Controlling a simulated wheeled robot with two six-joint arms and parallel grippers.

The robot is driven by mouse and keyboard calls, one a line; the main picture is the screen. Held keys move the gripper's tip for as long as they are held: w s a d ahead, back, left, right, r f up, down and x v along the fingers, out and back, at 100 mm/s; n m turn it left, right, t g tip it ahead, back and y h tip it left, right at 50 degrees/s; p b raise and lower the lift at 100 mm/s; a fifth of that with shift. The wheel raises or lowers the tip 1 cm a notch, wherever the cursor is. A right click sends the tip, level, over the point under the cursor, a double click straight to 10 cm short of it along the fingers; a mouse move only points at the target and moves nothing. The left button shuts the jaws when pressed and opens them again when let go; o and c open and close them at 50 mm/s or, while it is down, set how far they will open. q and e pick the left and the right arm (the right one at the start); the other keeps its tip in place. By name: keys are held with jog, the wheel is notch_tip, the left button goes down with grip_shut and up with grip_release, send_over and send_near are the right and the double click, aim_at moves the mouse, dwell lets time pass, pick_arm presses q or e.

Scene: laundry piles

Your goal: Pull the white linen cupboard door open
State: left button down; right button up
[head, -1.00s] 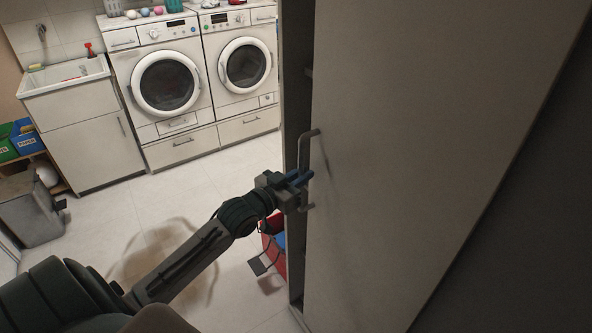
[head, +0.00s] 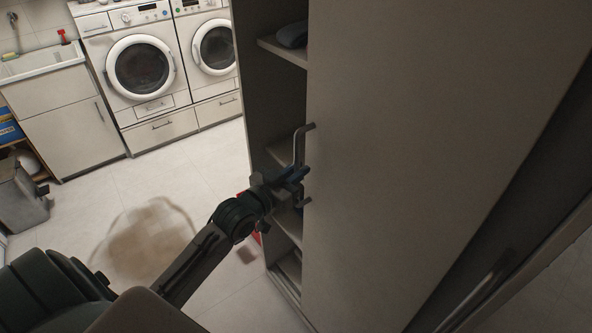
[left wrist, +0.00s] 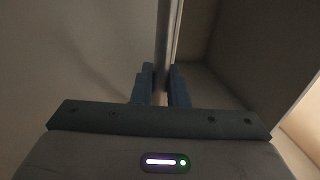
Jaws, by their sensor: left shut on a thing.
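The white linen cupboard door (head: 400,160) fills the right of the head view and stands part-way open. Shelves show in the gap on its left. Its metal bar handle (head: 299,146) is upright near the door's left edge. My left gripper (head: 297,176) is shut on the handle at its lower half. In the left wrist view the handle (left wrist: 163,45) runs between the two blue fingers of the left gripper (left wrist: 160,85). My right gripper is not in view.
Cupboard shelves (head: 283,50) hold a dark folded item (head: 293,34). Two white front-loading machines (head: 140,68) and a sink cabinet (head: 70,120) stand at the back left. A grey bin (head: 20,200) is at the far left. The tiled floor between is mostly clear, with a brownish patch (head: 150,240).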

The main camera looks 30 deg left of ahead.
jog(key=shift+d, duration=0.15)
pick_arm(q)
jog(key=c, duration=1.5)
grip_release()
jog(key=shift+c, duration=0.2)
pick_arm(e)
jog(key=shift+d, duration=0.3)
pick_arm(q)
jog(key=s+a+p, duration=0.1)
jog(key=s+a, duration=0.1)
jog(key=s, duration=0.8)
jog(key=shift+s, duration=0.3)
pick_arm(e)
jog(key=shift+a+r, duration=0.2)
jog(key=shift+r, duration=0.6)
pick_arm(q)
jog(key=shift+a, duration=0.1)
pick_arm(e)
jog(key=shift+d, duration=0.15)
